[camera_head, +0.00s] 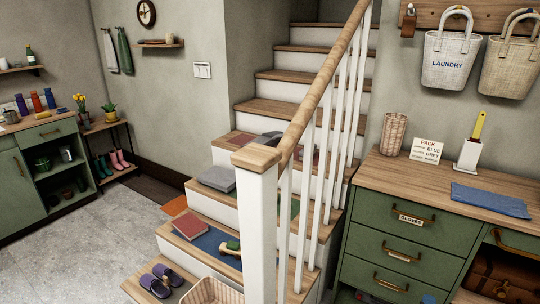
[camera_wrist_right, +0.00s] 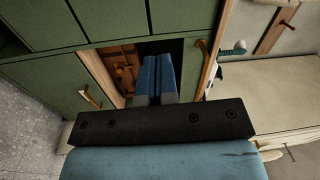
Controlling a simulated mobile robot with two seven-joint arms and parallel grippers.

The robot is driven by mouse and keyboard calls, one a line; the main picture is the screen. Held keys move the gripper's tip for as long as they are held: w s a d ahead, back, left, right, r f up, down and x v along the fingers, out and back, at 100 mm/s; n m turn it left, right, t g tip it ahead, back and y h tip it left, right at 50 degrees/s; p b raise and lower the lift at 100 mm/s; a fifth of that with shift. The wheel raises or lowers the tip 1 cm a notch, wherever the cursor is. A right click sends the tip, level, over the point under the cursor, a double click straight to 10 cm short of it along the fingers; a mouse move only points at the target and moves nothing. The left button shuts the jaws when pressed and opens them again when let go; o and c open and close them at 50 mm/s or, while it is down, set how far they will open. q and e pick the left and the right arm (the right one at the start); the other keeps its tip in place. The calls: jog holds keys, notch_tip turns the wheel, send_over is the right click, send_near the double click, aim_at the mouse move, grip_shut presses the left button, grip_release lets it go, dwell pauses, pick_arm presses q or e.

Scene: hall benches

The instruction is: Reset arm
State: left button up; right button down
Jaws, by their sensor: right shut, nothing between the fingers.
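My right gripper (camera_wrist_right: 157,60) shows in the wrist view, its two blue fingers side by side and shut with nothing between them. It is in front of the green cabinet (camera_wrist_right: 50,75), pointing toward an open compartment with a brown case (camera_wrist_right: 122,62) inside. I cannot clearly make out the right gripper in the head view. My left gripper is not in view.
The green drawer cabinet (camera_head: 388,245) stands at right, with a blue cloth (camera_head: 490,199), sign (camera_head: 427,150) and brush holder (camera_head: 468,155) on top. The stair post (camera_head: 257,220) and railing stand beside it. Objects lie on the steps, including slippers (camera_head: 155,284). Floor (camera_head: 85,240) is clear at left.

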jog(key=d+r+n+t, duration=0.15)
jog(key=d+r, duration=0.35)
jog(key=d, duration=0.6)
jog(key=s+a+f+m+g+y, duration=0.35)
jog(key=s+a+m, duration=0.45)
jog(key=m, duration=0.4)
jog(key=s+a+f+m+g+y, duration=0.2)
jog(key=s+a+f+m+y, duration=0.15)
jog(key=s+a+m, duration=0.65)
jog(key=s+a+r+m+g+y, duration=0.1)
jog(key=s+a+r+m+y, duration=0.3)
jog(key=a+m, duration=0.45)
jog(key=s+a+r+m+g+y, duration=0.1)
jog(key=s+a+r+m+y, duration=0.15)
jog(key=s+a+m, duration=0.6)
jog(key=w+a+m+t, duration=0.2)
jog(key=w+a+m, duration=0.1)
jog(key=a+m, duration=0.4)
pick_arm(q)
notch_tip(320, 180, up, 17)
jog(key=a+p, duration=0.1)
jog(key=p, duration=2.2)
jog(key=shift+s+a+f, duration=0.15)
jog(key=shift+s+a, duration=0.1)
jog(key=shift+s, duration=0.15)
pick_arm(e)
notch_tip(320, 180, up, 18)
jog(key=d, duration=0.1)
jog(key=shift+s+m, duration=0.35)
jog(key=shift+s, duration=0.05)
